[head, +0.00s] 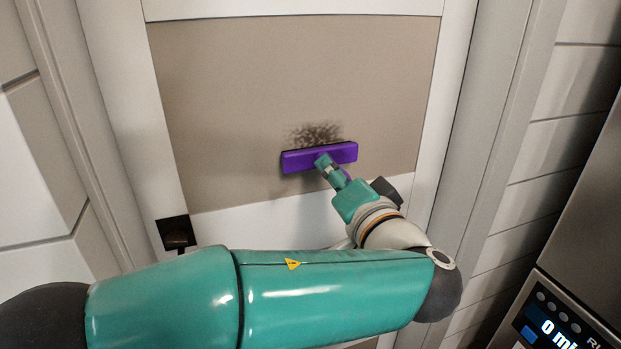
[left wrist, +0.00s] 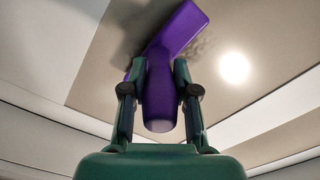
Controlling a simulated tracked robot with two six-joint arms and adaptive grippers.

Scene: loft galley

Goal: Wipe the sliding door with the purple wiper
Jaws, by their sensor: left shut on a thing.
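The purple wiper (head: 320,157) is at the beige panel of the sliding door (head: 225,100) in the head view. My left gripper (head: 334,172) is shut on its handle. The left wrist view shows the wiper handle (left wrist: 160,95) between the two fingers of my left gripper (left wrist: 160,100), with the purple head beyond it. A dark speckled smudge (head: 316,133) is on the panel just above the wiper head, and the head may cover part of it. I cannot tell for sure whether the head touches the panel. My right gripper is not in view.
A dark square handle fitting (head: 177,233) is on the lower left of the door. The door frame (head: 490,130) runs up the right side. An appliance with a lit display (head: 560,325) stands at the lower right. The panel around the wiper is clear.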

